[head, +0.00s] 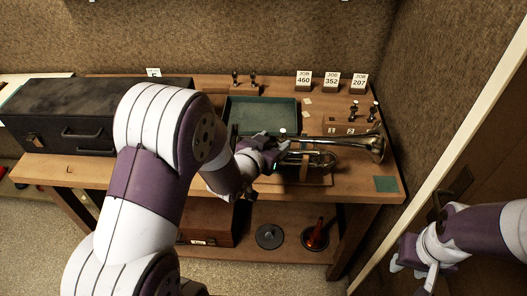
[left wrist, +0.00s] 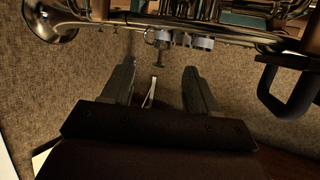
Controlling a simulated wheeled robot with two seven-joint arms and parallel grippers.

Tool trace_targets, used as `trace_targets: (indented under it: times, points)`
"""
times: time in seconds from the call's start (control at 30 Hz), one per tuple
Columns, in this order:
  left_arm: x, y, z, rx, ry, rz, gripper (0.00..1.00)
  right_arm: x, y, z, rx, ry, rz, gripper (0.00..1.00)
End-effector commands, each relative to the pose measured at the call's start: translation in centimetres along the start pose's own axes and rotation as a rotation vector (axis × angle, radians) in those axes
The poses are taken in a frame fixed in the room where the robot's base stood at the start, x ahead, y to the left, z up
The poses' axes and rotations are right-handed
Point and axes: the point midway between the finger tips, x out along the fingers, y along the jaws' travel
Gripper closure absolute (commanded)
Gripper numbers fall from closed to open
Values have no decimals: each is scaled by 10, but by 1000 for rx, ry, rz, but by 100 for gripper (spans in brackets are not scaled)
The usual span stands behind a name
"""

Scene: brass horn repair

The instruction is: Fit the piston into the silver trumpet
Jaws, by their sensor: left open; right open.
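The silver trumpet (head: 355,147) lies on the bench, its bell to the right, and spans the top of the left wrist view (left wrist: 130,28). My left gripper (head: 272,150) is beside the trumpet's left part, which my arm partly hides. In the left wrist view its two fingers (left wrist: 160,88) are apart, with nothing clasped. A small knobbed stem (left wrist: 160,48) shows beyond the fingertips, close to the trumpet; I cannot tell if it is a piston. My right gripper (head: 412,262) is open, low at the right.
A green-lined tray (head: 262,103) sits behind the trumpet. A black case (head: 65,110) stands at the left. Job cards (head: 331,81) and two more small pieces (head: 235,78) are at the back. A green square (head: 386,184) marks the front right corner. A door stands at the right.

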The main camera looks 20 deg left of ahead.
Motion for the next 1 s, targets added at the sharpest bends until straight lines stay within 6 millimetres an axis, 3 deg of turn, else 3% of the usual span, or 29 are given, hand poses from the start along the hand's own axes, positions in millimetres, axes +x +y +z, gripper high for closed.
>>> trace_targets:
  times: [0.1,0.3,0.9,0.97,1.0]
  points:
    - [-29,-1,0,1,3,-2,41,5,0,0,0,0,0,57]
    - [-60,0,0,-1,2,-1,41,6,0,1,0,0,0,57]
    - [-66,0,0,1,-1,0,41,6,0,1,0,0,0,57]
    - [-66,-1,9,6,-41,-6,41,6,0,1,0,0,0,57]
    - [-67,-4,23,6,-107,-20,41,6,0,1,0,0,0,57]
